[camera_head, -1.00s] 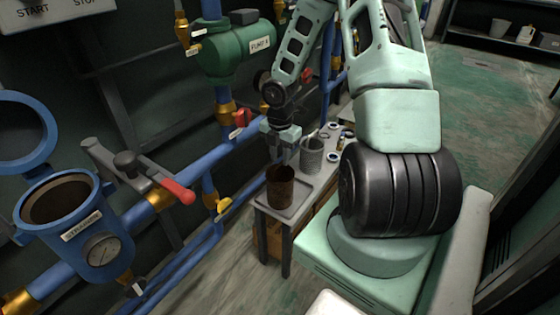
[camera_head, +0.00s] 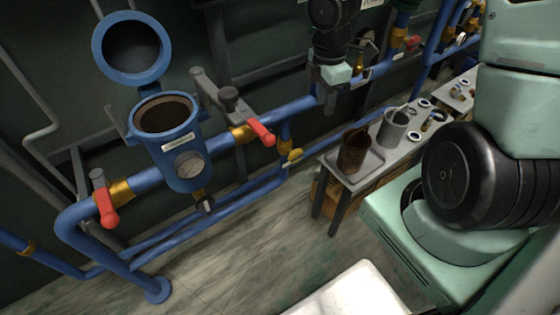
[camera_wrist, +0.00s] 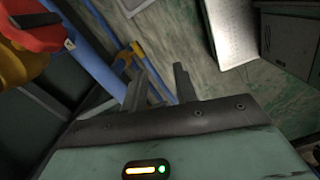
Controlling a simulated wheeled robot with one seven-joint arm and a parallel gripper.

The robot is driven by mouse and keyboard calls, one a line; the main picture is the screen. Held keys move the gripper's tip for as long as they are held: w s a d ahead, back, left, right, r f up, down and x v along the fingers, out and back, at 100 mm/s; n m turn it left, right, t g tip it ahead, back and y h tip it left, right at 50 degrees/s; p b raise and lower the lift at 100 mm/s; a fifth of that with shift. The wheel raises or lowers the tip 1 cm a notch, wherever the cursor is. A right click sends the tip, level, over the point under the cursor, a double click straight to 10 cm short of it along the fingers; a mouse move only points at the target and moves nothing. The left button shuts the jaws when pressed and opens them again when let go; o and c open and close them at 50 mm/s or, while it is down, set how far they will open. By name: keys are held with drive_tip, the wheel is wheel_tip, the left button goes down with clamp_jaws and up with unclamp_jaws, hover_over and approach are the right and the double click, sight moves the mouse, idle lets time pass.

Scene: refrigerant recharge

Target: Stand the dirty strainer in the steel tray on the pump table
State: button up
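The dirty strainer (camera_head: 354,150), a rusty brown open cylinder, stands upright in the shallow steel tray (camera_head: 373,164) at the near end of the pump table (camera_head: 342,182). My gripper (camera_head: 322,92) is up and left of the strainer in the head view, apart from it, near the blue pipe. In the wrist view, my gripper (camera_wrist: 160,82) shows two fingers spread with nothing between them.
A grey mesh strainer (camera_head: 393,128) stands behind the tray, with several small parts (camera_head: 428,122) further along the table. The blue strainer housing (camera_head: 168,125) at left has its lid (camera_head: 131,48) open. Red-handled valves (camera_head: 261,132) stick out from the pipes.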

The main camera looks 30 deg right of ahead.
drive_tip(key=s+a+r+m, duration=0.4)
drive_tip(key=s+a, duration=0.5)
drive_tip(key=a, duration=0.2)
drive_tip(key=s+a+r+m+y, duration=0.1)
drive_tip(key=s+a+r+m, duration=0.2)
drive_tip(key=s+a, duration=0.5)
drive_tip(key=a+r, duration=0.1)
drive_tip(key=a, duration=0.3)
drive_tip(key=shift+s+r+m, duration=0.35)
drive_tip(key=shift+s+m, duration=0.05)
drive_tip(key=shift+a, duration=0.1)
wheel_tip(320, 180, up, 16)
drive_tip(key=p, duration=1.6)
